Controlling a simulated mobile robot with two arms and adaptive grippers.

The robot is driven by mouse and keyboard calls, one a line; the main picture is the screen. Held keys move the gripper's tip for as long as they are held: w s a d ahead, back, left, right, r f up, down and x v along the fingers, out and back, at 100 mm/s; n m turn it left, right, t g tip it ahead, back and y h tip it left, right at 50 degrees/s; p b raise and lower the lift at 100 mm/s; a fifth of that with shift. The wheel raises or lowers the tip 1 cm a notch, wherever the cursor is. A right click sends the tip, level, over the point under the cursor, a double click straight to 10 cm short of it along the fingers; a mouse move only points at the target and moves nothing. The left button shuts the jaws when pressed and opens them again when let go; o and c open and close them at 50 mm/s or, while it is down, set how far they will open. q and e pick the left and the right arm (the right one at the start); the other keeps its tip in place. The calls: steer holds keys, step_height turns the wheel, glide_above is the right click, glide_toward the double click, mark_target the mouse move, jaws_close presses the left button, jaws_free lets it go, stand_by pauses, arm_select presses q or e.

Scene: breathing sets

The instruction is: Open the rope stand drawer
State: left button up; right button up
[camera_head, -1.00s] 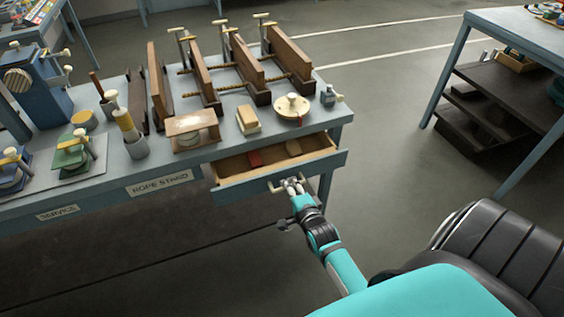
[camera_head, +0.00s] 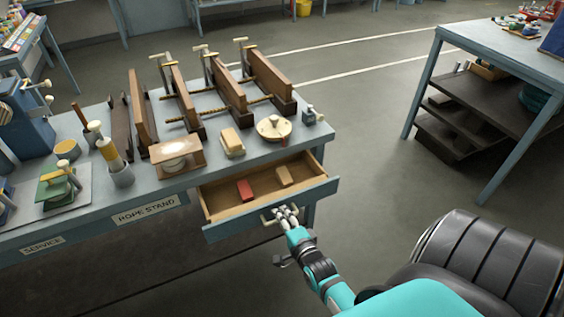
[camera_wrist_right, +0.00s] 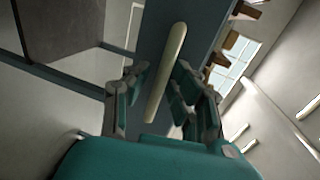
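The rope stand drawer (camera_head: 224,230) is pulled partway out of the bench, at its right end beside the ROPE STAND label (camera_head: 146,209). Its inside shows, with a red block (camera_head: 245,190) and a tan block (camera_head: 284,176). My right gripper (camera_head: 285,212) is at the pale bar handle (camera_head: 268,217) on the drawer front. My left gripper is not in view.
The bench top (camera_head: 206,181) holds wooden clamp frames (camera_head: 222,88), a round cream-lidded piece (camera_head: 273,128), a wooden box (camera_head: 176,157) and other tools. Another blue table (camera_head: 505,48) with dark shelves stands at the right. Floor between them is clear.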

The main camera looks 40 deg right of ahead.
steer(key=shift+o, duration=0.5)
steer(key=v, duration=1.2)
